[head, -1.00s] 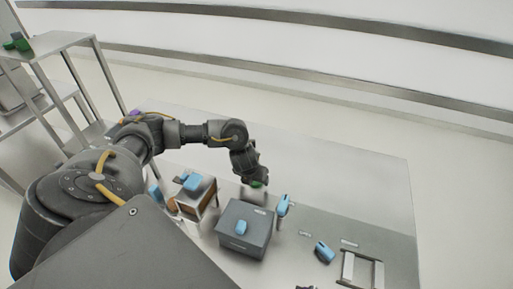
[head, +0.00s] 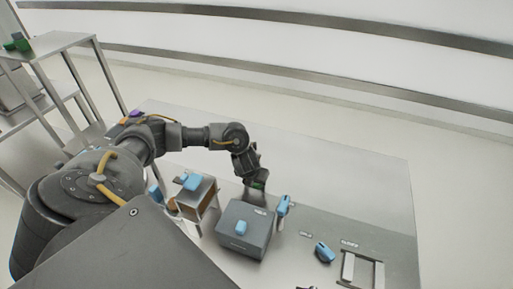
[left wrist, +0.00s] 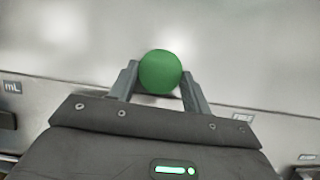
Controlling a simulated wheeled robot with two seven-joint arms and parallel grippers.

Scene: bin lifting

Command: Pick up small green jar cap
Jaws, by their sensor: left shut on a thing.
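The small green jar cap (left wrist: 160,72) is round and sits between the two fingers of my left gripper (left wrist: 160,84) in the left wrist view. The fingers touch its sides, and the gripper is shut on it. In the head view my left gripper (head: 256,192) is low over the table, just behind the grey box, and a little of the green cap (head: 260,184) shows at it. Whether the cap is clear of the table is hard to tell. My right gripper is not in view.
A grey box (head: 259,242) with a blue item (head: 240,228) on top stands in front of the gripper. A small stand (head: 209,194) is to its left. Another blue item (head: 324,252) lies at right. The back right of the table (head: 350,180) is clear.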

